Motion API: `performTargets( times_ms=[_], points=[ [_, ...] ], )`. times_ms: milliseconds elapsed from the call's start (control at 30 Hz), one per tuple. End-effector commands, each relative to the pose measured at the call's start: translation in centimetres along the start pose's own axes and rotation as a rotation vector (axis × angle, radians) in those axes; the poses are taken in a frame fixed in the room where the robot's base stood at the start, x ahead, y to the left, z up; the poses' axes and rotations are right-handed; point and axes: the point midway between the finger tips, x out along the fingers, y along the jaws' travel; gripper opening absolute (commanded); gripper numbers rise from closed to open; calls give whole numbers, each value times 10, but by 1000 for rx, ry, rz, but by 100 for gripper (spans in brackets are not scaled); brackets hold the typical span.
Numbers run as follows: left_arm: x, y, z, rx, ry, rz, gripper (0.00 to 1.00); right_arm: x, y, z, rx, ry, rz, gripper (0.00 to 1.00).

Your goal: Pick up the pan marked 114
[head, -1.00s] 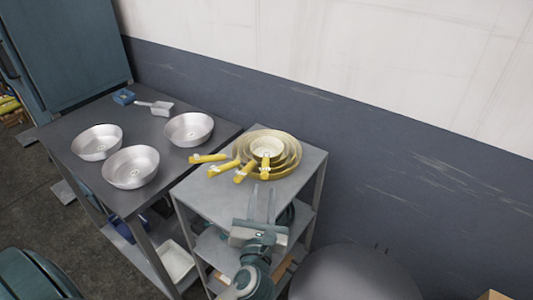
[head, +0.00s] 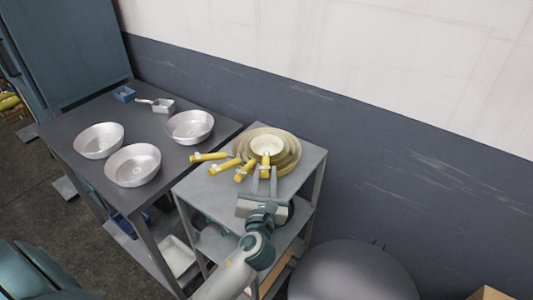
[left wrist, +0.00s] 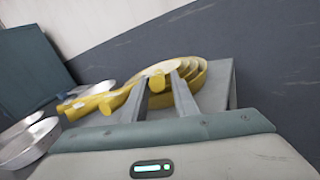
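A nested stack of yellow-handled pans (head: 291,150) sits on the grey shelf unit. Several handles fan out toward the front and left. Small white labels show on them, but I cannot read which one is 114. The topmost, smallest pan (head: 267,145) has its handle (head: 265,166) pointing to the front. My left gripper (head: 264,176) is open and empty at the front of the stack, by that handle's end. In the left wrist view the handle's end (left wrist: 158,81) appears between the two spread fingers (left wrist: 160,88); contact cannot be told. My right gripper is not in view.
The shelf unit's grey top (head: 205,190) is bare at the front left. A dark table (head: 75,165) to the left holds three silver bowls (head: 132,165), a metal scoop (head: 160,105) and a small blue box (head: 124,94). A wall stands behind.

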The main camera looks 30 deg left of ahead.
Motion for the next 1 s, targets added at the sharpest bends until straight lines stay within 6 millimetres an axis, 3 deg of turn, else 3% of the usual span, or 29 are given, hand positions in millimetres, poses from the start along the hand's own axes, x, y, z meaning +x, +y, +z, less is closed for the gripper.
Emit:
performTargets(
  times_ms=[367, 867, 1000],
  points=[
    [42, 3, 0, 1, 1, 1, 26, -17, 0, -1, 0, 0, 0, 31],
    [44, 3, -1, 1, 1, 0, 26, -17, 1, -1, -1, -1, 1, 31],
    [44, 3, -1, 1, 1, 0, 0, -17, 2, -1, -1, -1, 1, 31]
  ],
)
